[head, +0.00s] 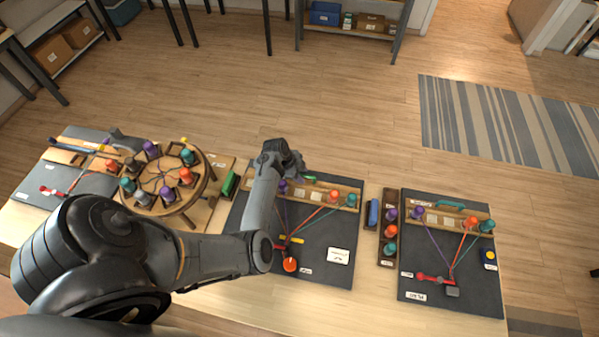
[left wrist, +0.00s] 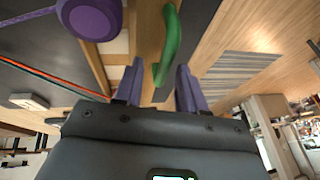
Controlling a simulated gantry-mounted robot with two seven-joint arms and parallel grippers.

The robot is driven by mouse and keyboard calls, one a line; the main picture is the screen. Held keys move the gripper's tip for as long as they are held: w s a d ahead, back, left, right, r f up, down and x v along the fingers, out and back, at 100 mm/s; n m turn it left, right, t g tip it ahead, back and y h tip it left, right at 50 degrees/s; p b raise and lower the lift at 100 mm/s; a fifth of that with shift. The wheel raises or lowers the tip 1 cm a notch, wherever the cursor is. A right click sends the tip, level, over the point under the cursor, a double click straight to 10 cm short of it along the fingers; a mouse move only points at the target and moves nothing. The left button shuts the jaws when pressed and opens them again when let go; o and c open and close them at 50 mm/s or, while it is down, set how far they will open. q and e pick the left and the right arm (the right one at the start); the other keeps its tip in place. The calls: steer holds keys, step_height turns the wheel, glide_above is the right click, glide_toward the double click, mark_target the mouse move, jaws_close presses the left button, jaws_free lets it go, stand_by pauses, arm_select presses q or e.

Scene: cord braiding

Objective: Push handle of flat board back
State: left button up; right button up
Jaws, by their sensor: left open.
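The middle dark board (head: 325,240) carries a wooden rail with several spools and a green handle (head: 309,179) at its far edge. My left gripper (head: 291,166) is over this rail, close to the handle. In the left wrist view, the open fingers (left wrist: 158,72) point at the green handle (left wrist: 172,38), whose near end shows between the fingertips; I cannot tell whether they touch. A purple spool (left wrist: 93,18) is beside it. The right dark board (head: 430,262) has a teal handle (head: 451,204) on its rail. The board labels are too small to read surely. My right gripper is not in view.
A round wooden braiding stand (head: 168,178) with several spools is at the left. A wooden spool rack (head: 388,243) stands between the middle and right boards. Coloured cords run across both boards. The floor beyond the table is clear, with a striped rug (head: 510,125).

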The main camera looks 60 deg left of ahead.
arm_select(q)
steer(key=v, duration=1.1)
steer(key=shift+p, duration=0.4)
steer(key=shift+s+f, duration=0.1)
steer(key=shift+f, duration=0.05)
